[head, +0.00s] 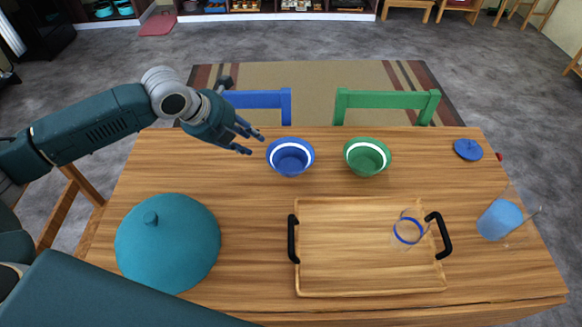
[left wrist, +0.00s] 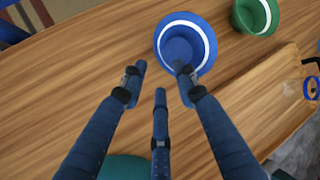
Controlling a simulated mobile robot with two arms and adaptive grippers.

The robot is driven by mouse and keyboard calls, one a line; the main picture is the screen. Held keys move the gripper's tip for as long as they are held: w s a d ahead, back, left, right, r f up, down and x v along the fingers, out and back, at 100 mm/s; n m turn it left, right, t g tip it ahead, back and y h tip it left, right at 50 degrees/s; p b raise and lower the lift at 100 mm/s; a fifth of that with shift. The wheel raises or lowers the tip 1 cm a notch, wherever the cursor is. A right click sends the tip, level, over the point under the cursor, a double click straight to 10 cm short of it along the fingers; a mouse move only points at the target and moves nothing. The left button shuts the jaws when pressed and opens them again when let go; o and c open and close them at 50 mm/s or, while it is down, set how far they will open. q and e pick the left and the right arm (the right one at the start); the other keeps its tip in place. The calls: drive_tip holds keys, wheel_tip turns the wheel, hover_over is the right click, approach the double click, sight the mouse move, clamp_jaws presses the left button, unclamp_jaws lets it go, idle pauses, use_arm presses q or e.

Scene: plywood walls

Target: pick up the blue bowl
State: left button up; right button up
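The blue bowl (head: 291,157) stands upright on the wooden table, left of the green bowl (head: 367,156). It has a white band inside its rim and looks empty. My left gripper (head: 252,143) is just left of the blue bowl, its fingers spread and pointing toward it, with nothing between them. In the left wrist view the open fingers (left wrist: 160,76) show in front of the blue bowl (left wrist: 184,50). The right finger's tip overlaps the bowl's lower part in the picture; I cannot tell if it touches. The right gripper is not in view.
A teal dome lid (head: 168,243) sits at the table's front left. A wooden tray (head: 340,280) with black handles holds a clear glass (head: 408,229). A blue-filled jug (head: 499,219) and a small blue lid (head: 467,149) are at right. Blue and green chairs stand behind the table.

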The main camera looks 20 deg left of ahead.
sight(268, 156)
use_arm(q)
drive_tip(key=shift+s+f+p+x, duration=0.1)
drive_tip(key=shift+s+x, duration=0.05)
drive_tip(key=shift+x, duration=1.85)
drive_tip(key=shift+s+f+p+x, duration=0.1)
drive_tip(key=shift+s+p+x, duration=0.05)
drive_tip(key=shift+x, duration=1.8)
drive_tip(key=shift+s+f+p+x, duration=0.1)
drive_tip(key=shift+s+x, duration=0.1)
drive_tip(key=shift+x, duration=1.8)
drive_tip(key=shift+a+r, duration=0.1)
drive_tip(key=shift+a, duration=0.05)
clamp_jaws()
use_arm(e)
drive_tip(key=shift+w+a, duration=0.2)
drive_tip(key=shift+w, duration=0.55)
